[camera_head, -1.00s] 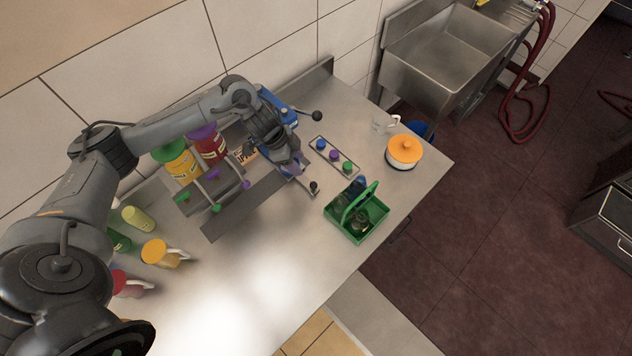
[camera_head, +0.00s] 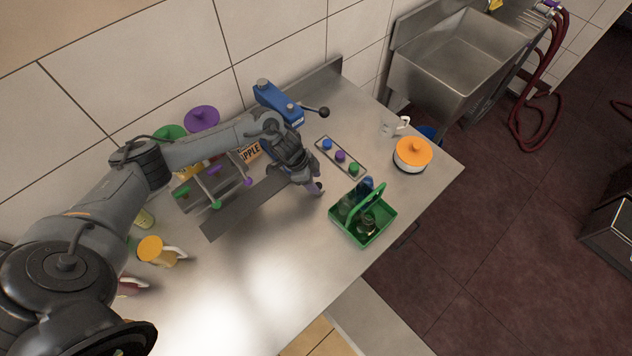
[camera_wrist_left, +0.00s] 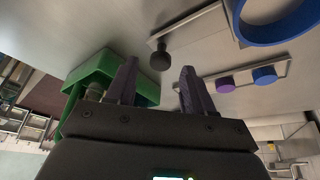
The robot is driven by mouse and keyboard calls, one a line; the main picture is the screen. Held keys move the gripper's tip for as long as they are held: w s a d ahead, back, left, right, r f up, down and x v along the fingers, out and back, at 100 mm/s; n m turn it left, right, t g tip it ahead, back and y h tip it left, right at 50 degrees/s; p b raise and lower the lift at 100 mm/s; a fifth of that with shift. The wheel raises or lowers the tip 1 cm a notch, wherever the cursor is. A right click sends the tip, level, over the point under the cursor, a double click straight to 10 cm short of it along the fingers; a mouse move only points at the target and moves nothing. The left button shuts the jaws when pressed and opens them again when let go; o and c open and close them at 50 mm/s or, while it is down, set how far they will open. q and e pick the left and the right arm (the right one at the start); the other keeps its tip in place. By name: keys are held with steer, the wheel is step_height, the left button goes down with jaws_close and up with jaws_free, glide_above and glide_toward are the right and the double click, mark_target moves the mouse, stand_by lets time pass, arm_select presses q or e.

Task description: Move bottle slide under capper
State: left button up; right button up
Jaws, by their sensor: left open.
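The blue capper (camera_head: 279,104) stands by the back wall, with a black-knobbed lever out to its right. The long grey slide track (camera_head: 235,212) runs across the counter in front of it. My left gripper (camera_head: 316,187) is over the track's right end, its purple fingers pointing toward the counter front. In the left wrist view the gripper (camera_wrist_left: 160,75) is open and empty. A dark knob (camera_wrist_left: 160,58) on a short rod shows beyond and between its fingertips, apart from both. My arm hides much of the slide's right end. My right gripper is out of view.
A green caddy (camera_head: 345,231) with bottles stands right of my gripper. A tray (camera_head: 325,152) of coloured caps lies behind it. An orange-lidded pot (camera_head: 412,152) is farther right. The front middle of the counter is clear.

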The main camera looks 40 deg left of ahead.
arm_select(q)
steer(key=shift+x, duration=1)
steer(key=shift+c, duration=0.3)
jaws_close()
